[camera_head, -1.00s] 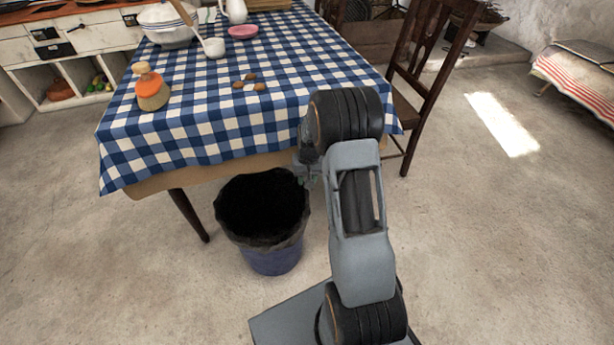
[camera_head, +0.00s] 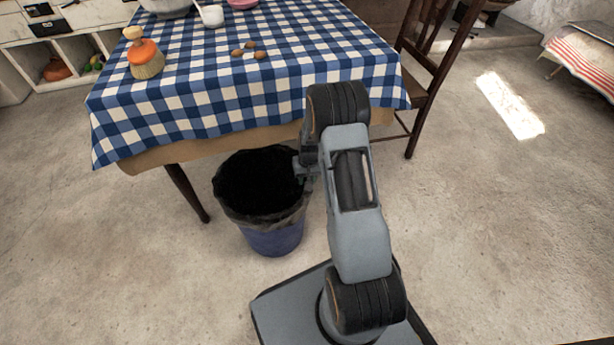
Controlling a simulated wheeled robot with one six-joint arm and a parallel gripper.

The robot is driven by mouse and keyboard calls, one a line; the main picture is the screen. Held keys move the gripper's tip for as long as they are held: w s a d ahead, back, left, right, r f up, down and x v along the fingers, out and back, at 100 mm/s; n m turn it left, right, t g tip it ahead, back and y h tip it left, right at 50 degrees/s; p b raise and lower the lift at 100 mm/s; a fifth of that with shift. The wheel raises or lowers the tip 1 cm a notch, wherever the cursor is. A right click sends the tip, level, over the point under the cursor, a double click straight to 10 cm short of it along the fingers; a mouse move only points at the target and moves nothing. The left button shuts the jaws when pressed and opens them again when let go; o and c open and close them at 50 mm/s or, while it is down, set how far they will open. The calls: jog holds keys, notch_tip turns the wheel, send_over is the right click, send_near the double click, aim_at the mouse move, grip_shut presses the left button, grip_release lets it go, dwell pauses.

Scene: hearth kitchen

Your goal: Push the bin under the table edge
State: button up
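The bin (camera_head: 273,238) is blue with a black liner folded over its rim. It stands upright on the floor at the front edge of the table (camera_head: 220,137), and its far rim lies close to the table's edge in the picture. My gripper (camera_head: 304,172) is at the right side of the bin's rim, partly hidden by my own arm. I cannot tell whether it touches the rim, or whether its fingers are open or shut.
A blue-and-white checked cloth covers the table. A dark table leg (camera_head: 187,192) stands left of the bin. A wooden chair (camera_head: 425,85) is at the table's right side. A brush (camera_head: 144,55) with an orange top stands on the table. The floor at left and right is clear.

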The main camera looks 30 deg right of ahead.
jog(key=shift+c, duration=0.3)
grip_shut()
dwell(1.2)
